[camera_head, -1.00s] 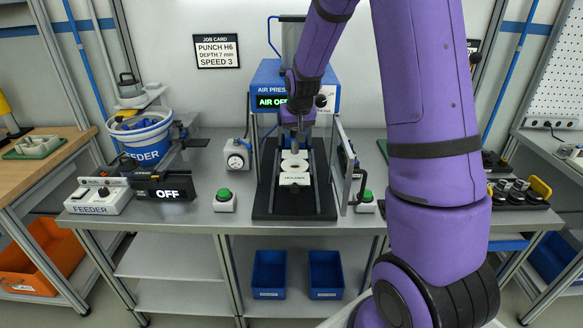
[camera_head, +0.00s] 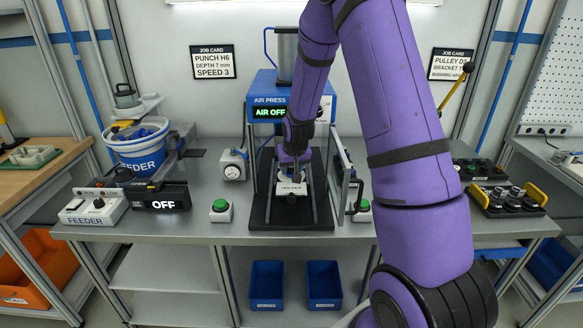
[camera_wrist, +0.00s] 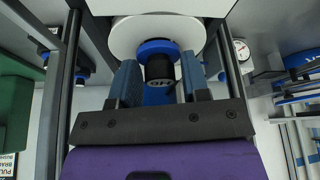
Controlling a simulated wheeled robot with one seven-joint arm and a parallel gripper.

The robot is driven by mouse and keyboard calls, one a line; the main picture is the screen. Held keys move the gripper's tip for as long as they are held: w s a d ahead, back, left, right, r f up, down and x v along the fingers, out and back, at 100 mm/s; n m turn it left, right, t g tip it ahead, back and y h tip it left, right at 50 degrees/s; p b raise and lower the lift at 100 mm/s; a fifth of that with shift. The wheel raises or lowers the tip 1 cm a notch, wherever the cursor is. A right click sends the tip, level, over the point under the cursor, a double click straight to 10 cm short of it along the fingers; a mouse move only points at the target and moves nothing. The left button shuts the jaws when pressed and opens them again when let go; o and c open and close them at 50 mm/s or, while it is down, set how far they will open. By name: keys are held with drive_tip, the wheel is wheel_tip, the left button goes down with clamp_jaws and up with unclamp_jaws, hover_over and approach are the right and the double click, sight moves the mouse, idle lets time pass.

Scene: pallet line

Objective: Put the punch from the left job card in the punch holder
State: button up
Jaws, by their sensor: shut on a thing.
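A blue round part (camera_wrist: 157,47) shows at the punch's end, in front of a white disc (camera_wrist: 125,38). I cannot tell whether the punch touches the disc.
The press posts stand close on both sides of my gripper. A dial gauge (camera_head: 232,166) stands left of the press, with the feeder bucket (camera_head: 140,148) farther left. Green buttons (camera_head: 220,210) sit at the front. A rack with yellow handles (camera_head: 507,199) is at the right.

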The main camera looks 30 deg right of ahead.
drive_tip(key=shift+f, duration=0.1)
drive_tip(key=o, duration=1)
drive_tip(key=shift+o, duration=0.2)
drive_tip(key=s+a+r+n, duration=0.1)
drive_tip(key=s+a+r, duration=0.4)
drive_tip(key=s+r, duration=0.6)
drive_tip(key=s+a+r+n, duration=0.1)
drive_tip(key=s+a+r, duration=0.5)
drive_tip(key=r, duration=0.8)
drive_tip(key=s+a+r+n, duration=0.1)
drive_tip(key=s+a+r, duration=0.1)
drive_tip(key=s, duration=0.6)
drive_tip(key=s+a+r+y, duration=0.1)
drive_tip(key=s+a+r, duration=0.1)
drive_tip(key=s, duration=0.7)
drive_tip(key=shift+s+a+r+n+t, duration=0.2)
drive_tip(key=shift+r+n+t, duration=0.05)
drive_tip(key=shift+n+t, duration=0.15)
